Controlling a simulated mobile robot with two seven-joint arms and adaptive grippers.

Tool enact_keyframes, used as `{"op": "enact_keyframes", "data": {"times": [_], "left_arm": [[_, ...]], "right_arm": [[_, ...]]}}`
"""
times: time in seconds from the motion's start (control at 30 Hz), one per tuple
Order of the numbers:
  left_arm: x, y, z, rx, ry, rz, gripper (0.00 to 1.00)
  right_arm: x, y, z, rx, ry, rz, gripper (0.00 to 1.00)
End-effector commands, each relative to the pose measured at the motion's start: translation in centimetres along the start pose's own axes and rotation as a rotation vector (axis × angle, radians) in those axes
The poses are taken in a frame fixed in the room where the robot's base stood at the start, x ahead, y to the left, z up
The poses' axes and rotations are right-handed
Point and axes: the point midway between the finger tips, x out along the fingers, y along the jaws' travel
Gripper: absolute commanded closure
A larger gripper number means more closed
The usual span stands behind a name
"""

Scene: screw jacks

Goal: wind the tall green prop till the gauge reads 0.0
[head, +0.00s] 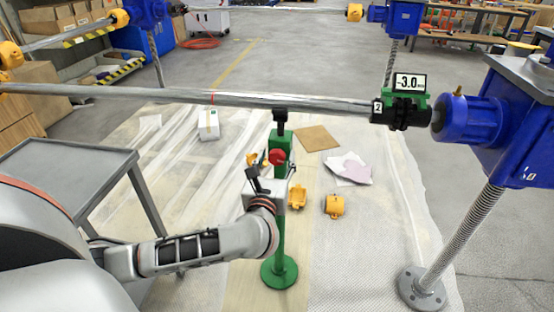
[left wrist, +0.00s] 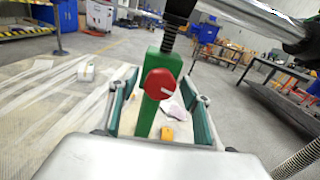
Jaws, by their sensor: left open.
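The tall green prop (head: 280,240) stands upright on a round green foot, under the long steel bar (head: 230,98). Its black threaded head (head: 280,116) is at the bar; I cannot tell whether it touches. A red knob (head: 278,157) with a pale mark sits on the post and also shows in the left wrist view (left wrist: 160,84). The gauge (head: 410,82) on the bar's right end reads 3.0. My left gripper (head: 261,164) is open at knob height. In the left wrist view its fingers (left wrist: 159,108) lie either side of the post and knob, apart from them. My right gripper is out of view.
A blue screw jack (head: 514,120) stands at the right, its screw (head: 460,235) on a round foot. Orange parts (head: 334,206), cardboard (head: 317,139) and papers (head: 350,170) lie on the sheeted floor. A grey table (head: 70,175) is at the left.

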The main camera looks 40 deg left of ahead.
Motion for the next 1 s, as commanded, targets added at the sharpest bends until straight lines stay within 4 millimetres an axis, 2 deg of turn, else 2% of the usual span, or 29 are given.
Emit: {"op": "enact_keyframes", "data": {"times": [0.13, 0.17, 0.3, 0.67, 1.0], "left_arm": [[0.0, 0.0, 0.0, 0.0, -0.001, 0.0, 0.52], [0.0, 0.0, 0.0, 0.0, -0.001, 0.0, 0.57], [0.0, 0.0, 0.0, 0.0, -0.001, 0.0, 0.91], [0.0, 0.0, 0.3, 0.032, -0.003, 0.0, 0.9], [0.0, -0.1, 0.9, 0.238, -0.007, 0.002, 0.9]], "right_arm": [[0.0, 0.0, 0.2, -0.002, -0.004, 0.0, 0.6], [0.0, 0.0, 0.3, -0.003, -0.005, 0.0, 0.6], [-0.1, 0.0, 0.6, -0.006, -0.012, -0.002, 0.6], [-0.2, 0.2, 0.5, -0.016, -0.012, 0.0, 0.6], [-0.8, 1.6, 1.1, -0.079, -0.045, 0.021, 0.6]]}}
